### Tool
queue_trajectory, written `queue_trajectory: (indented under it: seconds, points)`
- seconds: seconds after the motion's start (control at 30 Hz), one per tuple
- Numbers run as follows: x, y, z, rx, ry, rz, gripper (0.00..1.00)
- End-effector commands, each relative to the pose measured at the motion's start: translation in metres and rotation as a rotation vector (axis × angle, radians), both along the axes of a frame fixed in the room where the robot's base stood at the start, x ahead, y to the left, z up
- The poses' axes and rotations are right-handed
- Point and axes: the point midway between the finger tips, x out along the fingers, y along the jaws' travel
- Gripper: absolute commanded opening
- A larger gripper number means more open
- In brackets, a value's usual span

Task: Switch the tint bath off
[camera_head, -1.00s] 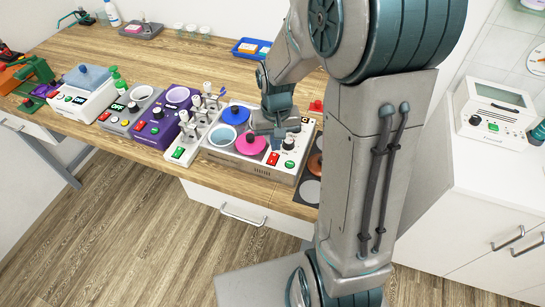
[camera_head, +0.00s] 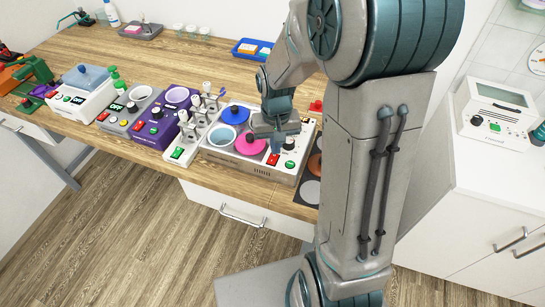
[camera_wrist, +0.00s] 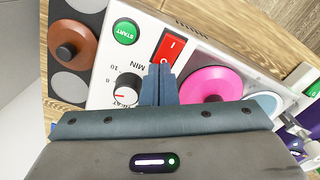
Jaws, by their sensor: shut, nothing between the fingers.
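A white and steel bath unit with round coloured lids (camera_head: 225,160) stands near the bench's front edge; I take it for the tint bath, though no name is readable. Its red rocker switch (camera_head: 273,159) is at the front right. In the wrist view the switch (camera_wrist: 169,47) shows I and O marks; which side is pressed is unclear. My gripper (camera_wrist: 160,70) is shut and empty, its fingertips at the switch's near end; I cannot tell if they touch. In the head view my gripper (camera_head: 277,148) hangs over the unit's front right.
Beside the switch are a green START button (camera_wrist: 126,31) and a white dial (camera_wrist: 127,87). A pink lid (camera_wrist: 208,88) is close right of the fingers. A brown knobbed lid (camera_wrist: 72,45) is left. A purple unit (camera_head: 160,128) and other devices stand leftward.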

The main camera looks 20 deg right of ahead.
Motion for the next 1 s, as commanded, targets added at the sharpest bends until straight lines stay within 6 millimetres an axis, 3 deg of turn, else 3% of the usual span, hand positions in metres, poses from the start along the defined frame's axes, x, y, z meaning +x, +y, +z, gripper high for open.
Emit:
queue_trajectory:
  seconds: [1.0]
  points:
    - [0.0,0.0,0.071,0.0,-0.001,0.0,0.0]
